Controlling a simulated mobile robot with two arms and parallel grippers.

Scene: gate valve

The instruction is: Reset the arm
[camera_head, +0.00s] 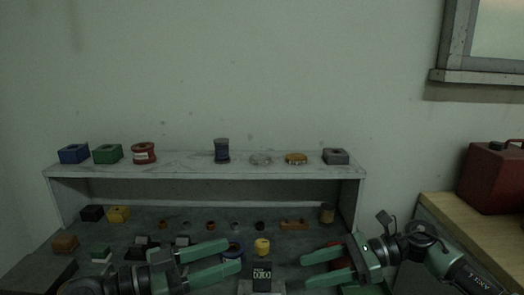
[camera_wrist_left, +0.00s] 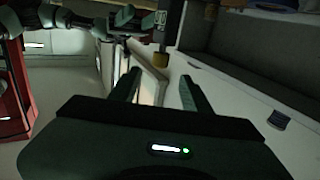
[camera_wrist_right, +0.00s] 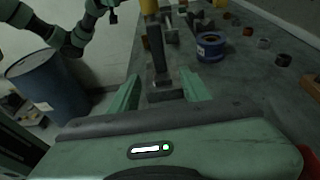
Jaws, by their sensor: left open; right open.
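A dark upright device with digits on its front (camera_head: 262,275) and a yellow cap (camera_head: 262,246) stands at the front middle of the bench in the head view. My left gripper (camera_head: 236,257) is left of it, open and empty, fingers pointing right. My right gripper (camera_head: 304,268) is right of it, open and empty, fingers pointing left. Both are apart from the device. The left wrist view shows the yellow cap (camera_wrist_left: 161,61) ahead of the open fingers. The right wrist view shows a dark upright post (camera_wrist_right: 158,52) ahead of the fingers.
A grey shelf (camera_head: 200,163) holds blue, green and grey blocks and several spools. Small parts lie on the bench below. A blue spool (camera_wrist_right: 210,45) stands close to the device. A red case (camera_head: 492,178) sits on the wooden side table (camera_head: 450,208). A blue barrel (camera_wrist_right: 48,85) stands on the floor.

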